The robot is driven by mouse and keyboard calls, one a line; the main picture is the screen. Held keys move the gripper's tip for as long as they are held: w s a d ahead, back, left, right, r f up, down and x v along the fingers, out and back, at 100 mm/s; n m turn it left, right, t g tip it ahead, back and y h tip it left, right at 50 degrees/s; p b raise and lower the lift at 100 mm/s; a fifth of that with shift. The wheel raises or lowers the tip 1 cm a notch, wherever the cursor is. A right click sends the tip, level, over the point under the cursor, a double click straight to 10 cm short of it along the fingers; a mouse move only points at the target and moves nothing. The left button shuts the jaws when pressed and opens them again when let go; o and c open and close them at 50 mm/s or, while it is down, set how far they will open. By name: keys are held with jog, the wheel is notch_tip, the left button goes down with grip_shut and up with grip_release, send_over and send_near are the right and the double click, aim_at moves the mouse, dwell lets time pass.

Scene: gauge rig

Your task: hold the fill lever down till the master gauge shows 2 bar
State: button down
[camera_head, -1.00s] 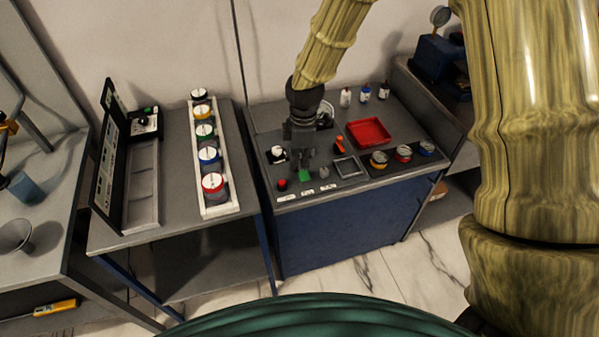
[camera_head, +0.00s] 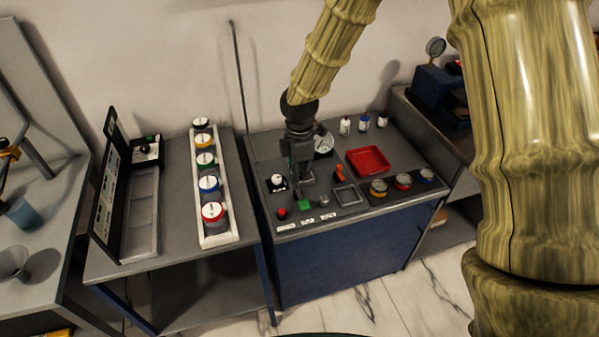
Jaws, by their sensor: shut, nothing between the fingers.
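My gripper (camera_head: 299,184) points down over the front left of the grey panel bench, its fingers together and empty. A green part (camera_head: 304,205) shows just below the fingertips; I cannot tell whether they touch it. An orange-red lever-like part (camera_head: 340,173) stands to the right of my gripper, apart from it. I cannot tell for sure which part is the fill lever. A round white dial (camera_head: 324,144), probably the master gauge, stands behind my gripper and is partly hidden by it. Its needle and reading are too small to make out.
The bench also holds a white-topped knob (camera_head: 277,182), a red button (camera_head: 282,213), a red tray (camera_head: 368,160), a grey square frame (camera_head: 347,195) and several coloured-ringed jars (camera_head: 403,181). Small bottles (camera_head: 363,122) stand behind. Another gauge (camera_head: 435,47) stands far right.

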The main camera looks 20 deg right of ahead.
aim_at(300, 207)
notch_tip(300, 207, down, 11)
jog(key=p, duration=0.3)
jog(key=shift+r, duration=0.1)
jog(key=shift+f, duration=0.25)
dwell(0.4)
jog(key=shift+s+f+b, duration=0.2)
jog(key=shift+f+b, duration=0.05)
jog(key=shift+f, duration=0.25)
jog(key=shift+s+f+b, duration=0.2)
jog(key=shift+f, duration=0.3)
jog(key=shift+w, duration=0.1)
jog(key=shift+r, duration=0.3)
dwell(4.0)
jog(key=shift+r+p, duration=0.6)
jog(key=shift+p, duration=0.15)
